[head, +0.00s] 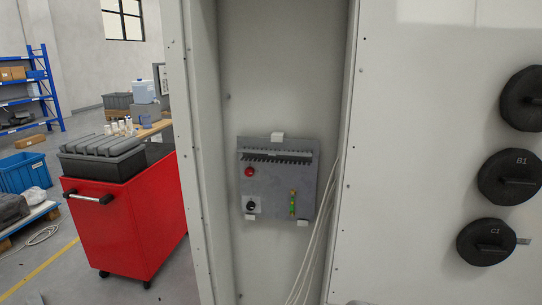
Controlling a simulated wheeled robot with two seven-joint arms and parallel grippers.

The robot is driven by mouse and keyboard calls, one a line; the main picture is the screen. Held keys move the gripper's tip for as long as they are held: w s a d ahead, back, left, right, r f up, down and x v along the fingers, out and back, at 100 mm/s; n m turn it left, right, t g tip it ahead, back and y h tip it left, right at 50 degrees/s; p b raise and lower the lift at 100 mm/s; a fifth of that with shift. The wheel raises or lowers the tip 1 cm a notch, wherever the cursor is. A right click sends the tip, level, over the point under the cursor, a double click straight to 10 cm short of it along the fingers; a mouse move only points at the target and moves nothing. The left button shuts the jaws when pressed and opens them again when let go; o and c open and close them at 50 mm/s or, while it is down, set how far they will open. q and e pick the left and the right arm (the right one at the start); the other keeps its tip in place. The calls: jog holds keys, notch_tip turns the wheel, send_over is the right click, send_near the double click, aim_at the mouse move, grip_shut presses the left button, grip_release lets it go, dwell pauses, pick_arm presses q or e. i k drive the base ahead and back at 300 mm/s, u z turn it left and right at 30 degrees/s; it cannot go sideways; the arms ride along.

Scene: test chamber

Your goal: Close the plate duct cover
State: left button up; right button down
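A grey plate (277,183) is fixed in the tall recess of the white cabinet. It carries a red button (250,172), a black knob (251,205) and a green and yellow part (292,203). A slotted grey duct (277,157) runs across the plate's upper part, with dark comb-like teeth along its lower side. A lighter strip (276,144) lies along its top; I cannot tell whether this is the cover or how far it is open. White clips show at the plate's edges. Neither of my grippers can be made out.
Pale cables (318,235) hang at the right of the plate. Black round covers, including one marked B1 (508,175), are on the white panel at right.

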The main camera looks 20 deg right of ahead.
aim_at(273, 154)
jog(key=z, duration=0.15)
jog(key=k, duration=0.95)
jog(key=u, duration=1.15)
jog(key=i, duration=0.8)
jog(key=z, duration=0.7)
jog(key=i, duration=0.65)
jog(key=z, duration=0.65)
